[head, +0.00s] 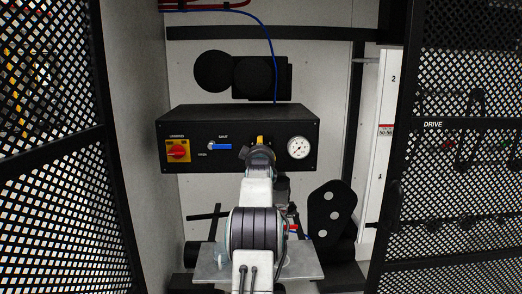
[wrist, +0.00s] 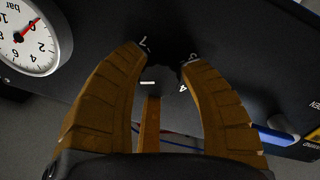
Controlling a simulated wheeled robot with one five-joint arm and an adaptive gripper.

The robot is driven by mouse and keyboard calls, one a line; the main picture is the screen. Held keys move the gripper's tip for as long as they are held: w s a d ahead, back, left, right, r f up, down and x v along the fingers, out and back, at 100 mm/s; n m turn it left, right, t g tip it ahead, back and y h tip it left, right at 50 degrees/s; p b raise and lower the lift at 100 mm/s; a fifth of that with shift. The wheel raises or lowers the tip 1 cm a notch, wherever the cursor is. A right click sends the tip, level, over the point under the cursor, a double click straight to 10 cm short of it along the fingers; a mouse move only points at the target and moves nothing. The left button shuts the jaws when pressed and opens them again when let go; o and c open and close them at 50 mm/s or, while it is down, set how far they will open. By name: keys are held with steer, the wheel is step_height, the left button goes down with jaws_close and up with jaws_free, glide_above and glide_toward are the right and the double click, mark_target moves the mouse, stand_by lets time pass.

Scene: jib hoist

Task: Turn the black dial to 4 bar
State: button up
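The black dial (wrist: 162,78) is on the front of the black control box (head: 200,120), with a white pointer line and partly covered printed numbers around it; a 4 shows at its right in the wrist view. In the head view my gripper (head: 260,142) hides the dial. The white pressure gauge (head: 298,147), marked bar, also shows in the wrist view (wrist: 25,32), its red needle near 0.
A red rotary switch (head: 178,149) on a yellow plate and a blue valve handle (head: 221,146) are left of my gripper on the box. Black mesh doors (head: 455,150) stand at both sides. A blue hose (head: 273,60) runs down behind the box.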

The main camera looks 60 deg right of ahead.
steer(key=c, duration=0.7)
steer(key=shift+o, duration=0.2)
steer(key=shift+a+n+b, duration=0.1)
steer(key=shift+n+b, duration=1.65)
steer(key=shift+n, duration=2.05)
steer(key=shift+w+r, duration=0.1)
